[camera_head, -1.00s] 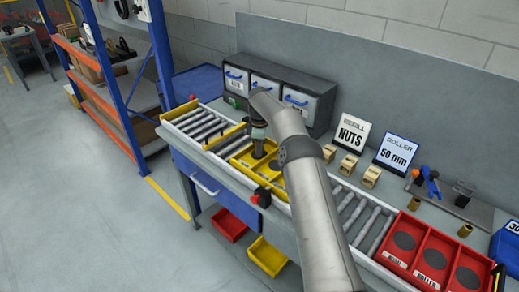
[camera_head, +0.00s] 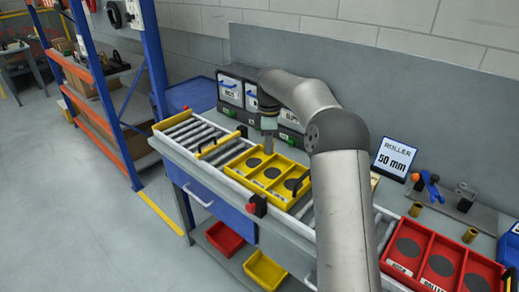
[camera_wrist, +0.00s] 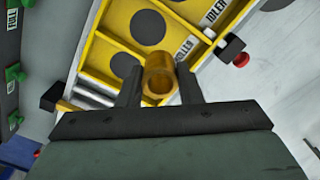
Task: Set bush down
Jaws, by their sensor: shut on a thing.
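My gripper (camera_head: 268,142) is above the far edge of the yellow carrier (camera_head: 250,189) on the roller track. In the wrist view, my gripper (camera_wrist: 158,98) is shut on the bush (camera_wrist: 158,72), a short hollow brass cylinder. The bush is between the two dark fingers, its open end facing the camera. The yellow carrier also shows behind it in the wrist view (camera_wrist: 190,62). The carrier has three compartments with dark round spots, and these look empty. The bush cannot be made out in the head view.
A red carrier (camera_head: 428,283) with dark round spots sits at the right. Two brass pieces (camera_head: 415,209) stand on the bench near it. A black handle (camera_head: 301,183) rises at the yellow carrier's right end.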

